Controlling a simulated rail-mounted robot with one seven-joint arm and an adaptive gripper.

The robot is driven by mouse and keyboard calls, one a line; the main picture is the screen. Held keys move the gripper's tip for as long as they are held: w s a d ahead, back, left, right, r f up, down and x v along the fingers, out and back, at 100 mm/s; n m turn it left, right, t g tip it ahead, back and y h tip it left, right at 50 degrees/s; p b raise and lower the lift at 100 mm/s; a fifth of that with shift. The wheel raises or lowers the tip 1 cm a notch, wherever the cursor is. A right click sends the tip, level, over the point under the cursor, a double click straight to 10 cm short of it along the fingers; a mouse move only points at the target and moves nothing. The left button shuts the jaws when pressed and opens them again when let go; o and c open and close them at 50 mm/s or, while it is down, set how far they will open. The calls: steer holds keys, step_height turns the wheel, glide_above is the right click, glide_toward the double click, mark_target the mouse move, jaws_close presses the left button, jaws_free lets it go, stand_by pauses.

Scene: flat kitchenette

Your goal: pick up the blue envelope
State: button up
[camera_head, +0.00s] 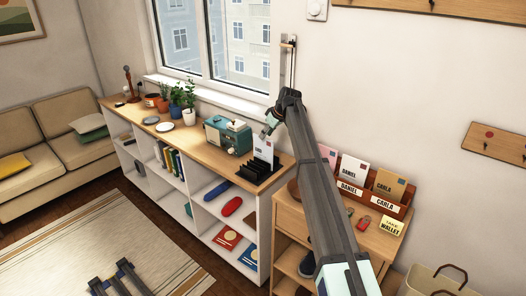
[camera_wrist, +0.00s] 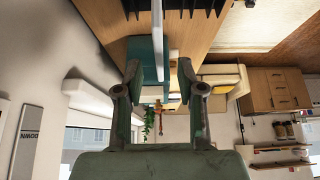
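A pale, bluish-white envelope (camera_head: 263,147) with a small stamp stands upright in a black slotted rack (camera_head: 259,173) at the near end of the long wooden shelf top. In the wrist view the envelope (camera_wrist: 158,38) shows almost edge-on as a thin pale strip, roughly centred between my fingers. My gripper (camera_head: 267,130) is just above the envelope's top edge in the head view. In the wrist view my gripper's two fingers (camera_wrist: 159,72) are spread apart with nothing clasped. I cannot tell whether the envelope's edge reaches between the fingertips.
A teal radio (camera_head: 227,136) stands close to the left of the rack; potted plants (camera_head: 183,95) are farther along. A wooden organizer (camera_head: 345,193) on the right cabinet holds pink, white and tan envelopes, labelled Daniel and Carla. The window sill (camera_head: 225,97) runs behind.

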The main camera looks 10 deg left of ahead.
mark_target(261, 143)
steer(key=p+x, duration=0.2)
steer(key=x, duration=0.4)
steer(key=shift+w+a+f+p, duration=0.1)
steer(key=shift+f+p, duration=0.15)
steer(key=shift+p, duration=0.15)
steer(key=shift+f+b, duration=0.25)
steer(key=shift+b, duration=0.05)
stand_by(0.5)
jaws_close()
